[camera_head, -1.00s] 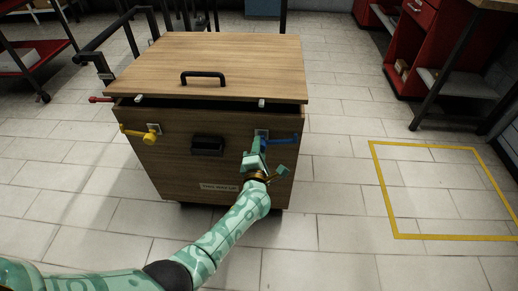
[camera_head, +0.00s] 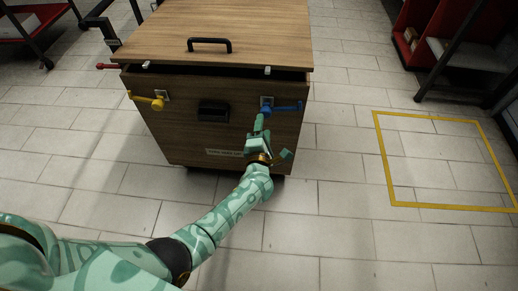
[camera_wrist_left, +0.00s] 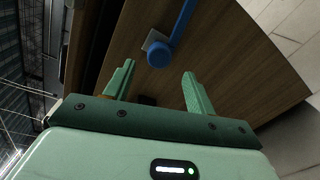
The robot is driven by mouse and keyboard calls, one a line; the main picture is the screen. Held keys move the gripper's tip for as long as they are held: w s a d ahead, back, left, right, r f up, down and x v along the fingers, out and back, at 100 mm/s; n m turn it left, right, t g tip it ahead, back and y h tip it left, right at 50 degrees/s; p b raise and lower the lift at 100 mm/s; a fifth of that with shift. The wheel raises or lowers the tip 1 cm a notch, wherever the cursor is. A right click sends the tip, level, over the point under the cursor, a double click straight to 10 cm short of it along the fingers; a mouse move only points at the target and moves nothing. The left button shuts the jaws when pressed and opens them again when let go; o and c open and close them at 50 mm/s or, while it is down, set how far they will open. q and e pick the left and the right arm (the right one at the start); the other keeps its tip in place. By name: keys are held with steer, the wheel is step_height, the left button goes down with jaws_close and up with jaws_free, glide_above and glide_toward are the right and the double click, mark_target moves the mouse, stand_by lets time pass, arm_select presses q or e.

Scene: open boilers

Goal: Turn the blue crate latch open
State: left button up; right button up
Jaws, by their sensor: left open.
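The wooden crate (camera_head: 225,140) stands on the tiled floor with its lid (camera_head: 275,40) on top and a dark gap under the lid's front edge. The blue latch (camera_head: 286,108) is at the right of the crate's front, its lever pointing right, roughly level. My left gripper (camera_head: 259,124) is just below the latch's pivot end. In the left wrist view, my left gripper (camera_wrist_left: 158,82) is open and empty, and the blue latch's round end (camera_wrist_left: 158,53) lies beyond the gap between the fingertips. I see no clear contact. My right gripper is not in view.
A yellow latch (camera_head: 150,101) is at the crate's front left, with a red one (camera_head: 108,66) at the left side. A black handle (camera_head: 213,112) sits between the blue and yellow latches. A yellow floor outline (camera_head: 382,160) at right is empty.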

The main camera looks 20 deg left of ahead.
arm_select(q)
steer(key=p+v, duration=0.3)
steer(key=v, duration=0.7)
steer(key=shift+s, duration=0.3)
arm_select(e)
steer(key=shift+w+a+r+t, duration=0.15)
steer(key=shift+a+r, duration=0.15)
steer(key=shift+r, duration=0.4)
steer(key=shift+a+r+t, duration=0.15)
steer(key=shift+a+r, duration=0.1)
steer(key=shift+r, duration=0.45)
arm_select(q)
steer(key=shift+d, duration=0.1)
